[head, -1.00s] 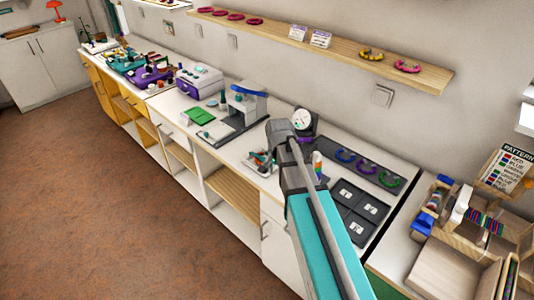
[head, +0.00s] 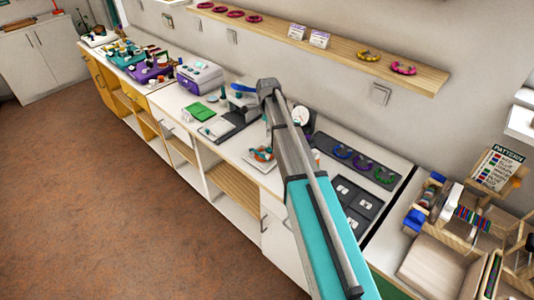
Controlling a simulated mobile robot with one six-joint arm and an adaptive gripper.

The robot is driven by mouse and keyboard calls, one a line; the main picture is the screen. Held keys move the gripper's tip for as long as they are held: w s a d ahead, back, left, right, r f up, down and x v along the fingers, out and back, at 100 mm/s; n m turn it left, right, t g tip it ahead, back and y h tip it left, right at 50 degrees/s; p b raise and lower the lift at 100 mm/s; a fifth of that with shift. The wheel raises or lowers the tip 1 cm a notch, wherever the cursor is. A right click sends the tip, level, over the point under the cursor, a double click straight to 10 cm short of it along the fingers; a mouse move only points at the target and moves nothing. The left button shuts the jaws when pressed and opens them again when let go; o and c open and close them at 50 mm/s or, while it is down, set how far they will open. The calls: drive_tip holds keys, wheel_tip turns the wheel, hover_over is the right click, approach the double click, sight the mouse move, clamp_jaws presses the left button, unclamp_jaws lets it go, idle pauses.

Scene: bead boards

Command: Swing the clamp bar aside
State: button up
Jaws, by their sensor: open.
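My arm reaches up from the bottom of the head view, and its grey end with my gripper (head: 268,90) is over the back of the counter. My gripper is open, but its fingers are small and largely hidden by the arm. A grey press-like stand (head: 232,122) is just left of the arm's end. A short blue bar (head: 242,88) shows at its top, right beside my gripper in the picture. I cannot tell for sure that this is the clamp bar, or whether my gripper touches it. The arm hides part of the stand.
A white dial gauge (head: 301,116) stands right of the arm. A small tray (head: 259,160) lies near the counter's front. A green pad (head: 198,112) and a purple-white machine (head: 200,78) are farther left. A wall shelf (head: 330,42) runs above. Wooden racks (head: 446,262) stand at right.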

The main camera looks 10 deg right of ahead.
sight(268, 155)
drive_tip(key=shift+s+f, duration=0.1)
drive_tip(key=shift+f, duration=0.1)
wheel_tip(268, 155, down, 13)
drive_tip(key=b, duration=1.3)
drive_tip(key=shift+f+b, duration=0.2)
drive_tip(key=shift+b, duration=0.15)
drive_tip(key=shift+c, duration=0.3)
clamp_jaws()
